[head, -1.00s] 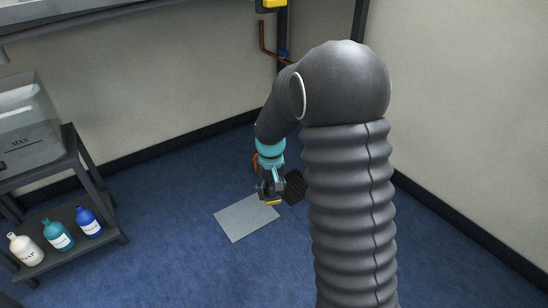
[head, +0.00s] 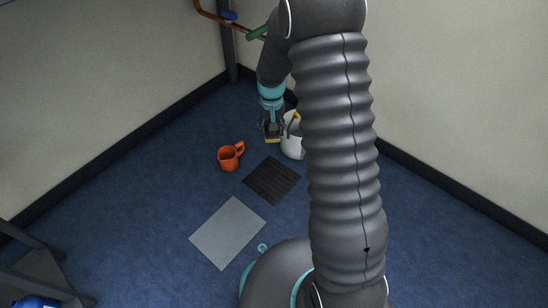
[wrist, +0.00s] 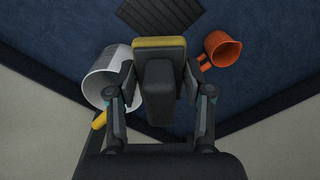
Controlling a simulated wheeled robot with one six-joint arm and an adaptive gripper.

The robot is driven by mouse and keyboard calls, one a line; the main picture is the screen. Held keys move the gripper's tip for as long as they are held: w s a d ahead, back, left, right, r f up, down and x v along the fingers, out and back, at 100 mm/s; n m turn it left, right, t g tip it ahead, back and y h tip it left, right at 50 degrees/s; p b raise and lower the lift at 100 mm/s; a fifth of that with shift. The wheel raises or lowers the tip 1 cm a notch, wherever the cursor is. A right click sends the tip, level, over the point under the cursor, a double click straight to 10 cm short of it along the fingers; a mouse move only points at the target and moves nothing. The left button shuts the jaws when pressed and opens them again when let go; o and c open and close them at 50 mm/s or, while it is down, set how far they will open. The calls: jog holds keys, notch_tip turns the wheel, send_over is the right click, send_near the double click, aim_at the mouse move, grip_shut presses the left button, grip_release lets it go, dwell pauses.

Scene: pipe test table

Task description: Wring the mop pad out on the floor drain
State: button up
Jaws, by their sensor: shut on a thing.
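The floor drain (head: 272,180) is a dark slatted square on the blue floor; part of it shows at the top of the wrist view (wrist: 160,15). My gripper (head: 272,136) appears above the floor behind the drain in the head view. Its fingers (wrist: 160,95) are shut on a dark grey block with a yellow edge (wrist: 160,75). I cannot tell for certain whether this block is the mop pad. A flat light grey square (head: 228,232) lies on the floor, nearer than the drain and apart from it.
A white bucket (wrist: 103,80) with a yellow grip stands beside my gripper, partly hidden in the head view. An orange jug (head: 229,158) stands left of the drain. Walls meet behind, with a copper pipe (head: 210,14) there. A dark shelf (head: 35,275) is at lower left.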

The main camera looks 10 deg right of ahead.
notch_tip(320, 180, down, 9)
jog(key=w+m+p, duration=0.2)
jog(key=m+p, duration=0.1)
jog(key=p, duration=0.1)
jog(key=m+p, duration=0.3)
jog(key=p, duration=0.2)
send_over(272, 179)
notch_tip(272, 179, down, 12)
jog(key=shift+f, duration=0.3)
jog(key=shift+f+b, duration=1.3)
jog(key=shift+f, duration=1.6)
jog(key=shift+s+f+b, duration=0.1)
jog(key=shift+f+b, duration=0.55)
jog(key=shift+b, duration=0.2)
jog(key=shift+r, duration=0.15)
jog(key=shift+r+p, duration=1.6)
jog(key=shift+r, duration=1.85)
